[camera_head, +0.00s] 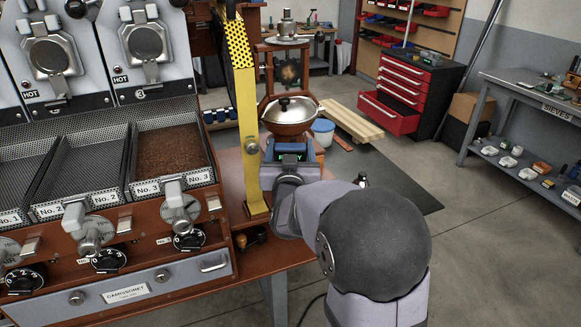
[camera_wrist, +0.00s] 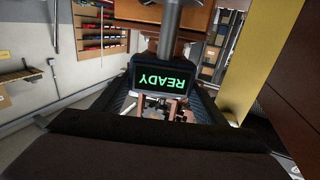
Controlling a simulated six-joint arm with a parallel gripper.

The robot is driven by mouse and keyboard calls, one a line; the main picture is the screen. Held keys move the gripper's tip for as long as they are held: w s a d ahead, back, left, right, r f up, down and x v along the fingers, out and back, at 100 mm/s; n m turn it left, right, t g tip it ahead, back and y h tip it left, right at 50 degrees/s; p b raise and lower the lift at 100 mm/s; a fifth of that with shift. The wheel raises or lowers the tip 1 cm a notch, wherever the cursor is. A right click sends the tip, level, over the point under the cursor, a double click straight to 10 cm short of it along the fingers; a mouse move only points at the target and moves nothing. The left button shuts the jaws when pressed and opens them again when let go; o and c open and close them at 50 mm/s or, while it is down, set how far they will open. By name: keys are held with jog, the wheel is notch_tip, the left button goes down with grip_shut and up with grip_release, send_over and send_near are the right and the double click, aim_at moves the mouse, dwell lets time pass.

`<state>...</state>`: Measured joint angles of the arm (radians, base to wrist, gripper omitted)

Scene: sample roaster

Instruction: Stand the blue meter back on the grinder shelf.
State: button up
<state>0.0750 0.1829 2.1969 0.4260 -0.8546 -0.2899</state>
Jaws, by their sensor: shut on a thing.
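My gripper (camera_head: 290,152) is shut on the blue meter (camera_head: 291,147), just right of the yellow perforated post. In the head view only a small part of the meter shows, between the fingers. In the wrist view its dark screen (camera_wrist: 165,78) reads READY in green, upside down in the picture, between the two dark fingers. The brown grinder (camera_head: 290,124), with a domed metal lid, stands directly behind the gripper. The gripper and the meter hide its lower front, so I cannot tell whether the meter touches the shelf.
The yellow post (camera_head: 246,120) rises close to the left of my gripper. The roaster bench with sample trays (camera_head: 170,151) fills the left. A red tool chest (camera_head: 407,88) and a grey sieves table (camera_head: 530,100) stand farther off at the right, with open floor between.

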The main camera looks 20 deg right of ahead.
jog(key=shift+f, duration=2.45)
jog(key=shift+f+b, duration=0.1)
jog(key=shift+b, duration=0.2)
jog(key=o, duration=1.7)
jog(key=b+v, duration=0.9)
jog(key=v, duration=0.3)
